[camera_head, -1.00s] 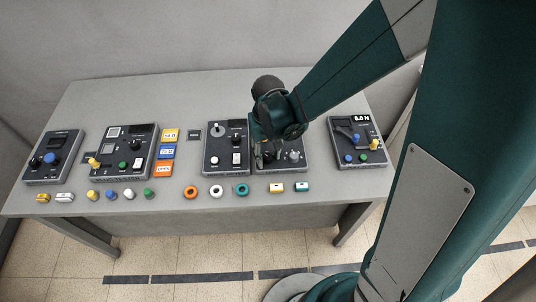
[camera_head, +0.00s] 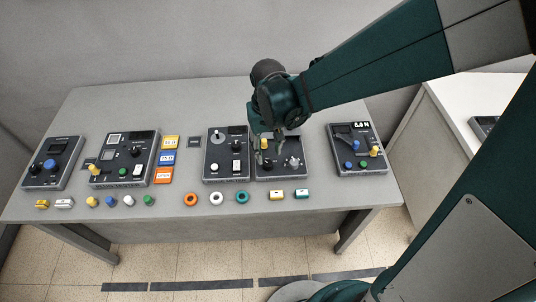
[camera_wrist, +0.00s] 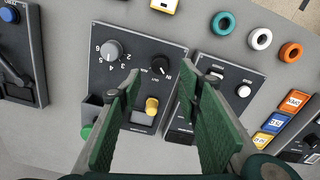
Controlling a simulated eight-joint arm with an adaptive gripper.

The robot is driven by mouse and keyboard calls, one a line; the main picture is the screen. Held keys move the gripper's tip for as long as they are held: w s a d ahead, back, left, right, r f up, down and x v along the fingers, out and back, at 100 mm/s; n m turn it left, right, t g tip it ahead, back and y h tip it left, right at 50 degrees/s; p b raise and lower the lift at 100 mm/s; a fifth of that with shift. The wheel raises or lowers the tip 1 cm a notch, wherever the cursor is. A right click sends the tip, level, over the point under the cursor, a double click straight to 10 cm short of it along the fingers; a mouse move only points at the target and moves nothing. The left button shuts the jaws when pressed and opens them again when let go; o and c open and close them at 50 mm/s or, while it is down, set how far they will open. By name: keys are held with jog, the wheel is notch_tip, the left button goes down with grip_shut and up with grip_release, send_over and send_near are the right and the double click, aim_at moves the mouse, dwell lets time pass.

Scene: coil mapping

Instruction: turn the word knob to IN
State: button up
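The word knob is a small black knob (camera_wrist: 160,65) on a dark panel (camera_wrist: 138,42), with white lettering that looks like IN at its lower right in the wrist view. Other lettering around it is hard to read. In the head view the same panel (camera_head: 296,143) lies under my gripper (camera_head: 257,150). In the wrist view my gripper (camera_wrist: 160,88) is open, its two green fingers apart and empty. The black knob shows in the gap just beyond the fingertips. I cannot tell the height between them; no contact shows.
On the same panel are a grey numbered dial (camera_wrist: 112,50) and a yellow knob (camera_wrist: 151,105). A neighbouring panel (camera_head: 214,165) stands close on the left in the head view. Coloured rings (camera_head: 217,198) and blocks lie along the front. Another panel (camera_head: 345,168) stands at right.

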jog(key=shift+r, duration=2.5)
jog(key=s+d+r+m+t, duration=0.1)
jog(key=s+d+r+t, duration=0.2)
jog(key=d, duration=0.6)
jog(key=s+d+r+m+t, duration=0.2)
jog(key=s+d+r+t, duration=0.2)
jog(key=s+d+r, duration=0.4)
jog(key=shift+s+d+r, duration=0.25)
jog(key=shift+d+r, duration=0.4)
jog(key=shift+r, duration=0.45)
